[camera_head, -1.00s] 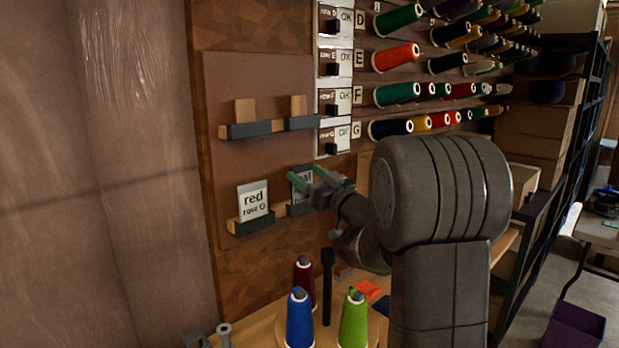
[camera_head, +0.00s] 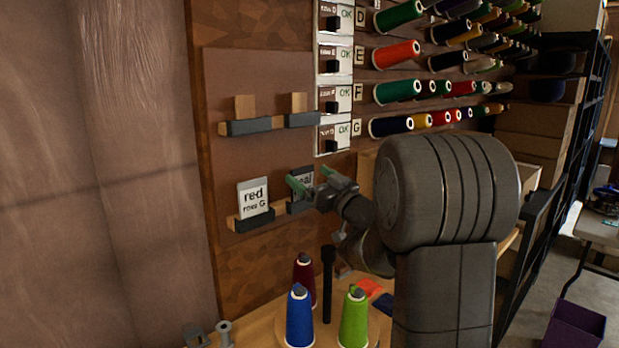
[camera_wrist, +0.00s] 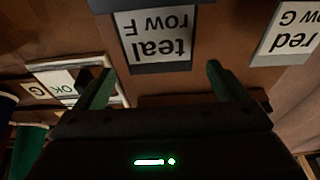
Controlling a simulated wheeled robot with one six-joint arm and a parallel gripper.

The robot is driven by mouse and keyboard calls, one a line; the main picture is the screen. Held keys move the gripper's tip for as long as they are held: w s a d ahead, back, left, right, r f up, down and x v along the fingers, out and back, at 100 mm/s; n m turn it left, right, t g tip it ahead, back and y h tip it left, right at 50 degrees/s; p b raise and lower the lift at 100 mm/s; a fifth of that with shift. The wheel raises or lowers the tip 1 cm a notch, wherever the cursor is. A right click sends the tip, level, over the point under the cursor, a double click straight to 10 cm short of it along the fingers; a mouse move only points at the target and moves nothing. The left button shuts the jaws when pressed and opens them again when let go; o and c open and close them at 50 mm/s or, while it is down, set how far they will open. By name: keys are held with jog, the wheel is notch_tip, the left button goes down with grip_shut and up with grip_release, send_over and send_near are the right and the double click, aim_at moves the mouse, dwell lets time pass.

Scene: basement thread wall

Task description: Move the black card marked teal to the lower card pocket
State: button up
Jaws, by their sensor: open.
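The black card marked teal (camera_wrist: 155,35) has a white label reading "teal row F" and shows upside down in the wrist view. It stands upright in the right-hand lower card pocket (camera_head: 299,207), beside the red card. In the head view the card (camera_head: 302,184) is partly hidden by my gripper (camera_head: 312,179). My gripper is open and empty, and its green fingers are spread apart. In the wrist view the fingers (camera_wrist: 155,82) show on either side below the card, with a gap between them and it.
A card marked red, row G (camera_head: 253,198), stands in the left lower pocket (camera_head: 252,222). Two upper pockets (camera_head: 249,127) hold no cards. Blue (camera_head: 299,318), green (camera_head: 354,320) and dark red (camera_head: 304,280) cones stand below. Thread spools (camera_head: 397,54) line the wall at right.

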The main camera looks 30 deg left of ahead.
jog(key=b+v, duration=0.1)
jog(key=v, duration=1.1)
jog(key=shift+d, duration=0.35)
jog(key=shift+s, duration=0.1)
jog(key=p+x, duration=0.1)
jog(key=x, duration=1.3)
jog(key=shift+r+p, duration=0.15)
jog(key=shift+p, duration=0.25)
jog(key=shift+d+r, duration=0.1)
jog(key=shift+f, duration=0.2)
